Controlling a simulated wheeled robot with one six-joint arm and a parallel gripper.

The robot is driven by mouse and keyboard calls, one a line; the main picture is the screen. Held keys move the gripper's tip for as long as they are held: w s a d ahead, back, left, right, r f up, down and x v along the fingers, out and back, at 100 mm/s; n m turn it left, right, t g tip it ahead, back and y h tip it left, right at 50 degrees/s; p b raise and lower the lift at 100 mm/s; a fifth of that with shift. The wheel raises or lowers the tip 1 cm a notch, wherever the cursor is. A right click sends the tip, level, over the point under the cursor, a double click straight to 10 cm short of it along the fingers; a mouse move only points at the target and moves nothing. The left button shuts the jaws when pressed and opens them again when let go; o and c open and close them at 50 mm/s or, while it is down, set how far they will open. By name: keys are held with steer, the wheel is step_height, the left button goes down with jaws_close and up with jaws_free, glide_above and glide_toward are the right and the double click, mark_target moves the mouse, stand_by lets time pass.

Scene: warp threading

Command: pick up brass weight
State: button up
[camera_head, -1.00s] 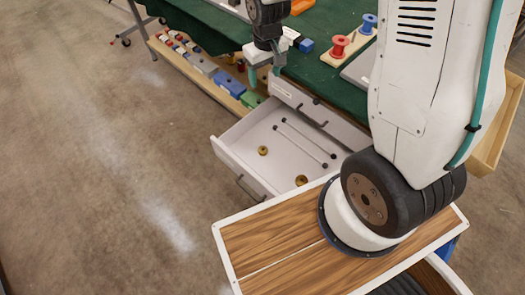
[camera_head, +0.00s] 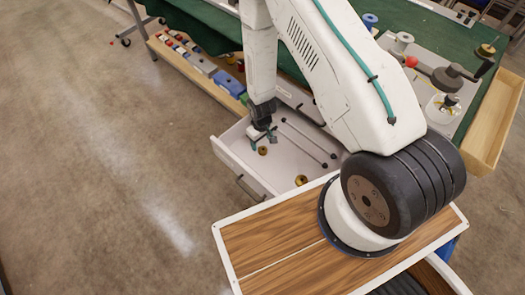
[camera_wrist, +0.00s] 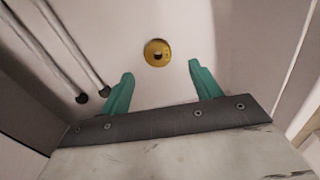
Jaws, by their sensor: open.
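A small round brass weight (camera_head: 262,151) lies on the floor of the open white drawer (camera_head: 236,150), near its left corner. A second brass weight (camera_head: 301,180) lies in the drawer's near end. My gripper (camera_head: 264,135) is at the drawer, close to the first weight. In the wrist view my gripper (camera_wrist: 157,88) is open, with its two green fingers apart and nothing between them. One brass weight (camera_wrist: 157,52) shows just beyond the fingertips, roughly centred between them, with a dark hole in its top.
Two thin rods with dark ends (camera_head: 308,142) lie in the drawer to the right of the weights; they also show at left in the wrist view (camera_wrist: 62,45). The drawer walls stand close around. A wood-topped surface (camera_head: 270,240) is in front. A green-covered table (camera_head: 445,30) stands behind.

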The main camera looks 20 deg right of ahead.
mark_target(263, 148)
steer(key=f, duration=0.5)
steer(key=shift+s+d+f, duration=0.15)
steer(key=shift+s+d, duration=0.05)
steer(key=shift+c, duration=0.3)
steer(key=c, duration=1)
steer(key=shift+c, duration=0.2)
